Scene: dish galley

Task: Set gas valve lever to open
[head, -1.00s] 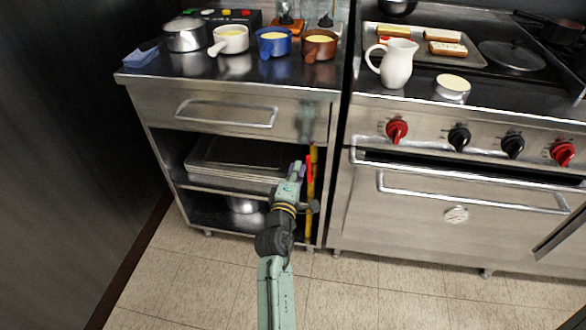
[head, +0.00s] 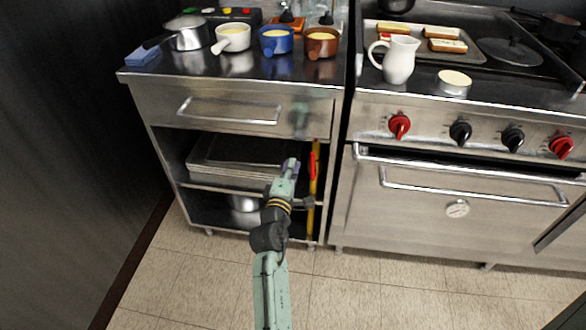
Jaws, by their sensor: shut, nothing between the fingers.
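The gas valve lever (head: 314,160) is a red handle on the yellow gas pipe (head: 311,190), which runs upright at the right side of the open-shelved counter. The lever stands close to upright, roughly in line with the pipe. My gripper (head: 292,166) is just left of the lever, with a small gap seen between them. Its fingers look shut and hold nothing. My wrist hides part of the lower shelf area, and the valve body is too small to make out.
The steel counter (head: 160,95) has a drawer handle (head: 228,112) above the shelf opening. Trays (head: 225,160) lie on the shelf left of my gripper. The oven (head: 400,205) stands close on the right, its bar handles sticking out. Floor in front is clear.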

